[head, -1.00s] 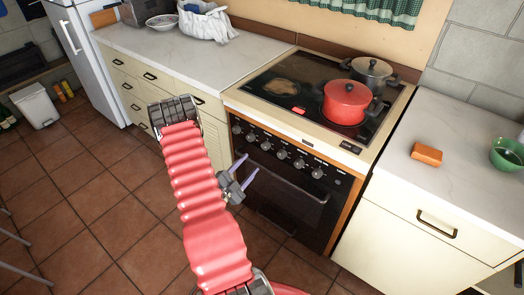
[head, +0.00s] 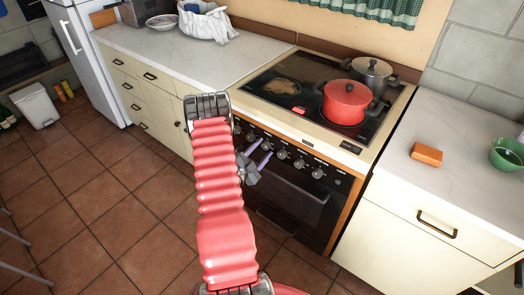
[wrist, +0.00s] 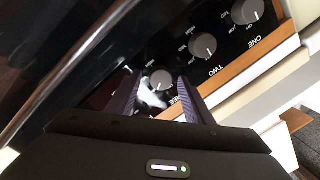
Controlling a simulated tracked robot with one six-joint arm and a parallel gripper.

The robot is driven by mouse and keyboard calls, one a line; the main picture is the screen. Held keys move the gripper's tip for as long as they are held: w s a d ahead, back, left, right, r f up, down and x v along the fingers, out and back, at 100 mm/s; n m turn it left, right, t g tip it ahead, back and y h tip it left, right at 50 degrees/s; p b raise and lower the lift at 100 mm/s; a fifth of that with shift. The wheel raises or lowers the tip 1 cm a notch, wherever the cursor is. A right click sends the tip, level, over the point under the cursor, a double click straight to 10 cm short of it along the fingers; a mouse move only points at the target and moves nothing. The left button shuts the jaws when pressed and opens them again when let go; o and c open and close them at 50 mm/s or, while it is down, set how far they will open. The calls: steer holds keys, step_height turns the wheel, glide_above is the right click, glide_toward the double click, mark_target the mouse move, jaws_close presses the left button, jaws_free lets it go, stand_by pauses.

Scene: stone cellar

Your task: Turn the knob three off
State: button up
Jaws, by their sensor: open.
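Knob three (wrist: 161,79) is a round grey knob on the black front panel of the oven (head: 300,190). Its label is partly hidden by a finger in the wrist view, where only the end of the word shows. Its pointer setting is hard to read. Knob two (wrist: 203,45) and knob one (wrist: 246,11) lie to its right in the wrist view. My gripper (head: 262,148) is open in front of the knob row. In the wrist view its two dark fingers (wrist: 160,96) stand on either side of knob three; contact cannot be told.
A red pot (head: 345,103) and a grey pot (head: 371,76) stand on the hob. The oven's handle bar (wrist: 75,53) runs near the knobs. A worktop with an orange sponge (head: 426,154) and a green bowl (head: 508,153) is at the right.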

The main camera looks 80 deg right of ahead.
steer(key=c, duration=1)
steer(key=shift+c, duration=0.2)
steer(key=shift+n, duration=0.5)
steer(key=n, duration=0.4)
steer(key=shift+y, duration=0.3)
steer(key=n, duration=0.6)
steer(key=shift+w+r+y, duration=0.1)
steer(key=shift+y, duration=0.3)
steer(key=shift+n, duration=0.3)
steer(key=o, duration=1)
steer(key=shift+g, duration=0.3)
